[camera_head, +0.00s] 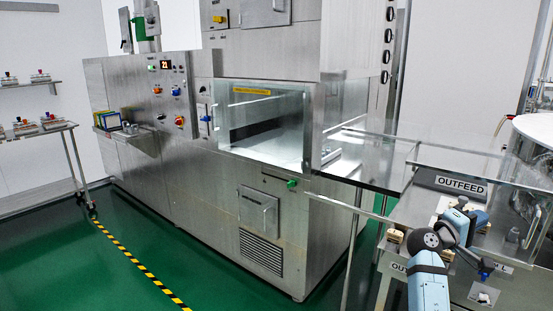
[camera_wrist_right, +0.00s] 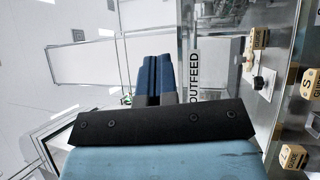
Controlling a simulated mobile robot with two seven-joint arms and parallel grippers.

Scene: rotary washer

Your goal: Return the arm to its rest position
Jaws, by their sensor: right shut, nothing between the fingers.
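My right arm (camera_head: 428,285) comes in from the bottom right of the head view. It is bent, with the wrist over the outfeed table. My right gripper (camera_head: 466,216) is near the OUTFEED sign (camera_head: 461,186). In the right wrist view the two blue fingers of the gripper (camera_wrist_right: 155,72) lie side by side, shut, with nothing held. The OUTFEED sign also shows there (camera_wrist_right: 195,77), just right of the fingers. I cannot tell how far the fingers are from the table surface. My left gripper is not in view.
The steel washer (camera_head: 265,150) fills the middle. A clear panel (camera_head: 375,150) juts out near the arm. Wooden blocks (camera_wrist_right: 257,42) stand on the outfeed table (camera_head: 415,212). A cart (camera_head: 40,130) stands at left. The green floor (camera_head: 75,270) in front is clear.

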